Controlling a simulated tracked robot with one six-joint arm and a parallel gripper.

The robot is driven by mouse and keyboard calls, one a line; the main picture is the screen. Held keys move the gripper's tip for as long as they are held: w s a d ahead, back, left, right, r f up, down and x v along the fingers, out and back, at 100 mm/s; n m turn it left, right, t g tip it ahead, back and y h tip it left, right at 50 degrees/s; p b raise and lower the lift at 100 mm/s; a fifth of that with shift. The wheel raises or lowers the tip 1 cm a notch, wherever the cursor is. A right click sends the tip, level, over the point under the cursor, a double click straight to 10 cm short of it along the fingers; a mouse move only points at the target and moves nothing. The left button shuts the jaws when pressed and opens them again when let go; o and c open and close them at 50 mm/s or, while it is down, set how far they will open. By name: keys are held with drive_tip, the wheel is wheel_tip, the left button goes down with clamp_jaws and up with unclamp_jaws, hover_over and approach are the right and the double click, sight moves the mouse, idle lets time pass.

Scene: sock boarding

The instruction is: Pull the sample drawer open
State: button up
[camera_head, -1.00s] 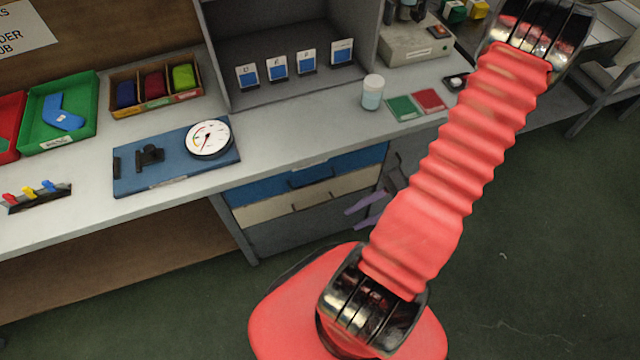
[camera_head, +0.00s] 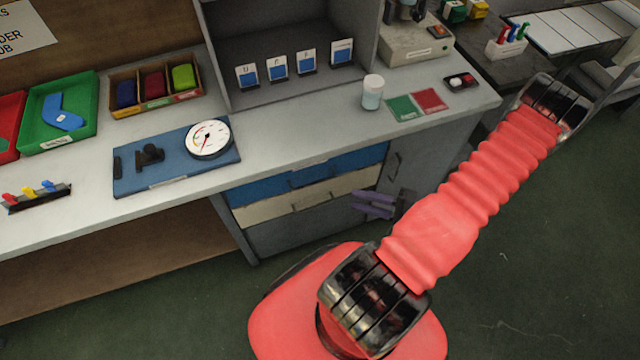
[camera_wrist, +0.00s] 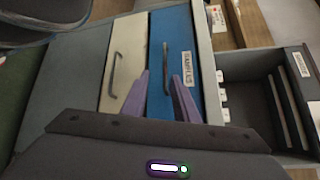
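The sample drawer is the blue drawer front (camera_head: 262,189) at the top of the cabinet under the bench. It looks closed. In the wrist view the blue drawer (camera_wrist: 183,40) carries a white label (camera_wrist: 190,68) that seems to read SAMPLES. Its dark bar handle (camera_wrist: 165,62) also shows in the head view (camera_head: 310,176). My gripper (camera_wrist: 161,76) is open, with its two purple fingers apart and the handle's near end showing between them. I cannot tell whether they reach its depth. In the head view my gripper (camera_head: 354,201) is at the cabinet's right end, fingers pointing left.
A cream drawer (camera_head: 290,205) with its own bar handle lies just below the blue one. The bench top (camera_head: 300,140) overhangs the drawers. A blue board (camera_head: 170,180) with a gauge and a white jar (camera_head: 372,92) stand on it. The green floor (camera_head: 520,270) is open at right.

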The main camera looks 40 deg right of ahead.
drive_tip(key=shift+w+d+r+n+t, duration=0.25)
drive_tip(key=shift+d+r+n+t, duration=0.1)
drive_tip(key=shift+n, duration=0.55)
drive_tip(key=shift+w+a, duration=0.1)
drive_tip(key=x, duration=1.3)
drive_tip(key=shift+w+f, duration=0.25)
drive_tip(key=shift+f, duration=0.05)
drive_tip(key=shift+c, duration=0.2)
drive_tip(key=c, duration=0.6)
clamp_jaws()
drive_tip(key=shift+f, duration=0.1)
